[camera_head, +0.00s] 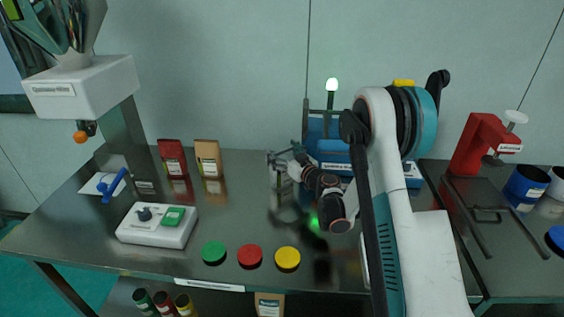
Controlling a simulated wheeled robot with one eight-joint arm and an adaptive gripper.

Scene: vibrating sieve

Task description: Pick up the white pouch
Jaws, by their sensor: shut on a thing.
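My gripper (284,166) is at the end of my arm, over the back middle of the steel table. It is shut on a pale, narrow thing that appears to be the white pouch (277,172). The fingers and wrist cover much of the pouch, so its label and outline are unclear. It looks upright. I cannot tell whether its bottom touches the table.
A red pouch (172,158) and a tan pouch (208,158) stand to the left. A blue machine (330,135) is close behind right. Green (213,252), red (250,256) and yellow (287,258) discs line the front. A control box (157,225) sits left.

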